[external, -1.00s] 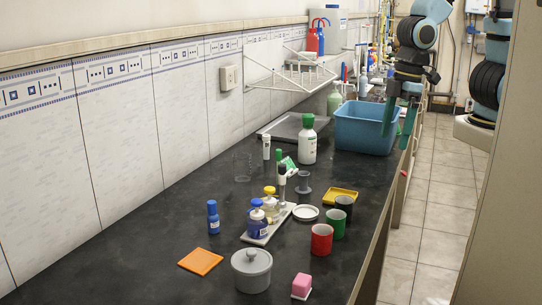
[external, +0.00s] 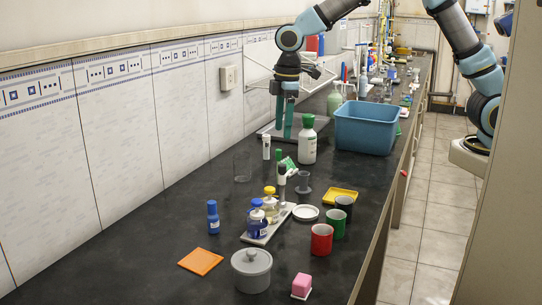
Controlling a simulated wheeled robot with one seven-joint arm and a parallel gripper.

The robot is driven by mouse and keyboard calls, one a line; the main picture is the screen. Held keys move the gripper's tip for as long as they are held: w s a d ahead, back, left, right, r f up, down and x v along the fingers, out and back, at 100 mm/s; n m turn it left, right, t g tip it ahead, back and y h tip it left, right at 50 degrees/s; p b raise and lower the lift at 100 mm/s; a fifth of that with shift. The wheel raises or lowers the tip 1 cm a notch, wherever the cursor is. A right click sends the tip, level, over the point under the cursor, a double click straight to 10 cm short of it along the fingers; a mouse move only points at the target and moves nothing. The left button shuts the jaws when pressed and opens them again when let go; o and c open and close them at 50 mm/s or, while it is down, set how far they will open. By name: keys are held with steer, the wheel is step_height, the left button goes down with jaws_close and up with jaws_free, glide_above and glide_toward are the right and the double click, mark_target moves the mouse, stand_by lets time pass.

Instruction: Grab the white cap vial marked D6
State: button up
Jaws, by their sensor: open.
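I cannot read a D6 mark on anything in the external view. A small upright white vial-like item (external: 266,148) stands on the dark bench, left of a larger white bottle with a green cap (external: 307,146). It is too small to tell whether it is the vial. My gripper (external: 283,133) points down with its two green fingers apart. It hangs in front of or above the grey tray (external: 266,132) near the wall, just above and right of the small white item in the picture. Nothing shows between the fingers.
A blue bin (external: 365,130) stands right of the green-capped bottle. A clear beaker (external: 242,168) stands to the left. The left front bench is clear.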

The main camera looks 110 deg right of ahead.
steer(key=w+d+f+b, duration=0.15)
steer(key=d+f, duration=0.25)
steer(key=d, duration=0.8)
steer(key=b, duration=0.5)
glide_above(266, 141)
steer(key=shift+g, duration=0.3)
steer(key=f, duration=0.2)
steer(key=d+f, duration=0.1)
steer(key=f, duration=0.1)
steer(key=shift+f, duration=0.25)
step_height(266, 141, down, 4)
steer(key=shift+d+f+p, duration=0.1)
steer(key=shift+f+p, duration=0.05)
steer(key=shift+p, duration=0.4)
steer(key=shift+s+f+p, duration=0.15)
steer(key=shift+f+p, duration=0.45)
steer(key=shift+f, duration=1)
steer(key=shift+s+f+p, duration=0.1)
steer(key=shift+f+p, duration=0.45)
steer(key=shift+f, duration=1)
jaws_close()
